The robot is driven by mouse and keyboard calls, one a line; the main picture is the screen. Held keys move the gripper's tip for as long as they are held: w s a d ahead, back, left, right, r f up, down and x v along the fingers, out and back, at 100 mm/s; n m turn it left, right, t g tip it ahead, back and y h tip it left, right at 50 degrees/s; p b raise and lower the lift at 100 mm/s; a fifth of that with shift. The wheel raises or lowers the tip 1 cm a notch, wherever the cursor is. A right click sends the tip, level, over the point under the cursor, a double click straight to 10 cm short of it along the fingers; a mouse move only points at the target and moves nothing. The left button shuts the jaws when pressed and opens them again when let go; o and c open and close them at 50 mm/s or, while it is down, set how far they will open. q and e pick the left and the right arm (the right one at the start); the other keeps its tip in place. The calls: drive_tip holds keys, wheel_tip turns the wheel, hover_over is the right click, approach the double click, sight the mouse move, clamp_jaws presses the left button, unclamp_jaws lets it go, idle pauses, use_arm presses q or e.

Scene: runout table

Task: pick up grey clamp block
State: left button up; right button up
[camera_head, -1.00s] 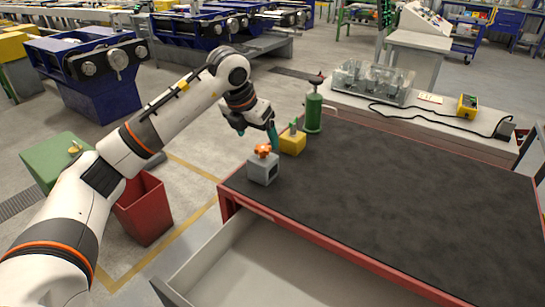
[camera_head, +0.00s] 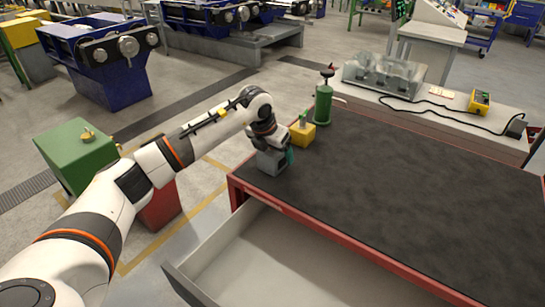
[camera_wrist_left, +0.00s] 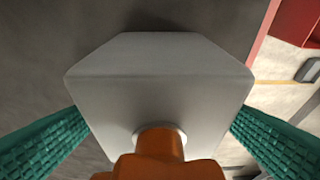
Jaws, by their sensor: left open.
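The grey clamp block (camera_head: 271,161) sits on the dark table mat at the table's near left corner. In the left wrist view the grey clamp block (camera_wrist_left: 160,85) fills the middle, with its orange knob (camera_wrist_left: 160,158) at the bottom edge. My left gripper (camera_head: 275,152) is at the block from above and hides its top and knob in the head view. In the wrist view the green ribbed fingers of my left gripper (camera_wrist_left: 160,140) stand open, one on each side of the block. I cannot tell whether they touch it. My right gripper is not in view.
A yellow block (camera_head: 302,133) with a green knob stands just behind the grey block. A green cylinder (camera_head: 323,104) stands farther back on the table (camera_head: 400,180). The mat to the right is clear. An open drawer (camera_head: 270,265) juts out in front.

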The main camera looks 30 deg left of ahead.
use_arm(q)
drive_tip(key=c, duration=1.5)
